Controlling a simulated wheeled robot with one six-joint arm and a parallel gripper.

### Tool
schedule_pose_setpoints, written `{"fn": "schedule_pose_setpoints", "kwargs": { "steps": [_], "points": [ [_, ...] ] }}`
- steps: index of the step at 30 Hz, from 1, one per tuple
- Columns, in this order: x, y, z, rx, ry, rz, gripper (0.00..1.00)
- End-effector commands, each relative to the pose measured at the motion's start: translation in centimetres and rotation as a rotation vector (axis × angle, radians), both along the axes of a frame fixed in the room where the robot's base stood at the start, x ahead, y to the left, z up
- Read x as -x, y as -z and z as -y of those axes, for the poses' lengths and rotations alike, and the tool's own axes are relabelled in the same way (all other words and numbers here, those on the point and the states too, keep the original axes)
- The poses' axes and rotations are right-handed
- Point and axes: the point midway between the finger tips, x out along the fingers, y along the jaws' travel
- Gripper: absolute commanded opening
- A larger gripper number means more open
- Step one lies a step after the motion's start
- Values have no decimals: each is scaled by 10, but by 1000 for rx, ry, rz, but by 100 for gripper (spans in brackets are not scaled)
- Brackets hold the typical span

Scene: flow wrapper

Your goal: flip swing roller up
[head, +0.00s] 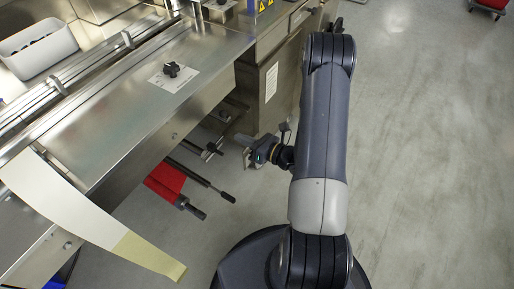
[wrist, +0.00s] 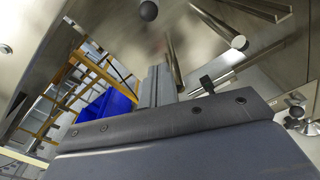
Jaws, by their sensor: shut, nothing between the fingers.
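My gripper (head: 246,143) is beside the lower side of the steel machine, left of my arm, and its fingers are small in the head view. In the wrist view its fingers (wrist: 158,80) are together with nothing between them. Several rods stick out below the machine's table in the head view: a rod with a dark end (head: 210,187) and a shorter one (head: 205,149) nearer my gripper. In the wrist view a steel bar (wrist: 174,62) rises close to the fingertips; I cannot tell whether they touch. I cannot tell which rod is the swing roller.
A red roll (head: 165,180) sits under the machine table (head: 150,110). A pale film strip (head: 75,215) hangs at the left. A blue bin (wrist: 105,107) and yellow framework (wrist: 70,85) show in the wrist view.

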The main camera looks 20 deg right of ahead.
Motion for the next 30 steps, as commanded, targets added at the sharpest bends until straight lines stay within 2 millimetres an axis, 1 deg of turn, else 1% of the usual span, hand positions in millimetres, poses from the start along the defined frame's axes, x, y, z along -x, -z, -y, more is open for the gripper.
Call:
{"fn": "schedule_pose_setpoints", "kwargs": {
  "steps": [1, 6, 12, 18, 30],
  "points": [
    [8, -2, 7, -1, 5, -2, 0],
    [29, -3, 22, 0, 3, -3, 0],
    [43, -3, 33, 0, -1, -3, 0],
    [48, -3, 35, 0, -3, -2, 0],
    [47, -3, 35, 0, -3, -2, 0]
  ]
}}
